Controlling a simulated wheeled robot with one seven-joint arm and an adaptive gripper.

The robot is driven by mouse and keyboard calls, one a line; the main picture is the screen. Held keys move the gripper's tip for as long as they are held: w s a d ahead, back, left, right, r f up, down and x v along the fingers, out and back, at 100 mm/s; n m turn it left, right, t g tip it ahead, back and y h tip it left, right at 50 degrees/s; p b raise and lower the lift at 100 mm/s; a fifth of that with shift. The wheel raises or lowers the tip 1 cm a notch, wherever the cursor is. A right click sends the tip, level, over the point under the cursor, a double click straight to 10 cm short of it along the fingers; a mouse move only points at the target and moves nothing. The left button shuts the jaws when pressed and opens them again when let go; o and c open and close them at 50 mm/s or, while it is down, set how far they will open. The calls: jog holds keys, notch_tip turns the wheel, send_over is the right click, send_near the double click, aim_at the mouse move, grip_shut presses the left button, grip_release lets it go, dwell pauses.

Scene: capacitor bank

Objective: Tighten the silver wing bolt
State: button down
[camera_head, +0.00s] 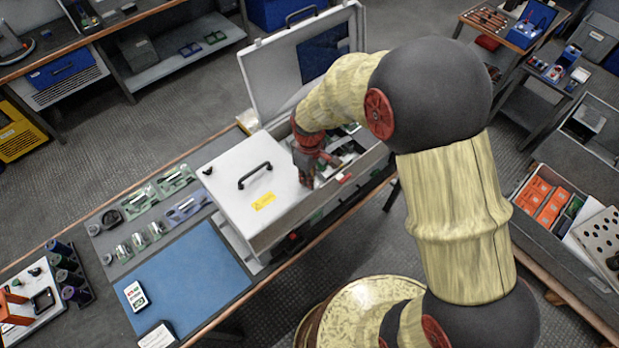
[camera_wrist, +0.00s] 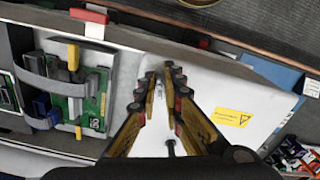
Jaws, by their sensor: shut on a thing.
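My gripper (camera_head: 308,168) reaches down at the near right edge of a white cover on the capacitor bank cabinet (camera_head: 244,190). In the wrist view my gripper (camera_wrist: 160,76) has its two fingers close together over the white cover (camera_wrist: 215,85). A small silver piece, which looks like the wing bolt (camera_wrist: 161,84), shows between the fingertips, and the gripper is shut on it. The bolt is mostly covered by the fingers, so its angle and seating cannot be told. In the head view the gripper hides it.
The cover has a black handle (camera_head: 255,176) and a yellow label (camera_head: 263,201). The cabinet's hinged lid (camera_head: 265,80) stands open behind. Green circuit boards (camera_wrist: 97,100) lie in the open bay beside the cover. A blue mat (camera_head: 190,278) lies on the bench to the left.

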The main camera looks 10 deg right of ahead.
jog(key=m, duration=0.5)
jog(key=shift+s+a+m+b, duration=0.15)
jog(key=shift+a+m+b, duration=0.15)
jog(key=m, duration=0.5)
jog(key=shift+a+r, duration=0.1)
jog(key=shift+a, duration=0.2)
jog(key=shift+m, duration=0.4)
jog(key=shift+m+b, duration=0.3)
jog(key=shift+m, duration=0.2)
jog(key=m, duration=0.4)
jog(key=shift+a, duration=0.25)
jog(key=shift+w+a+m+b, duration=0.1)
jog(key=shift+m+b, duration=0.05)
jog(key=shift+m, duration=1.1)
jog(key=shift+w+a+m+b, duration=0.1)
jog(key=shift+m+b, duration=0.05)
jog(key=shift+m, duration=1.1)
jog(key=c, duration=2.1)
grip_release()
jog(key=shift+o, duration=0.2)
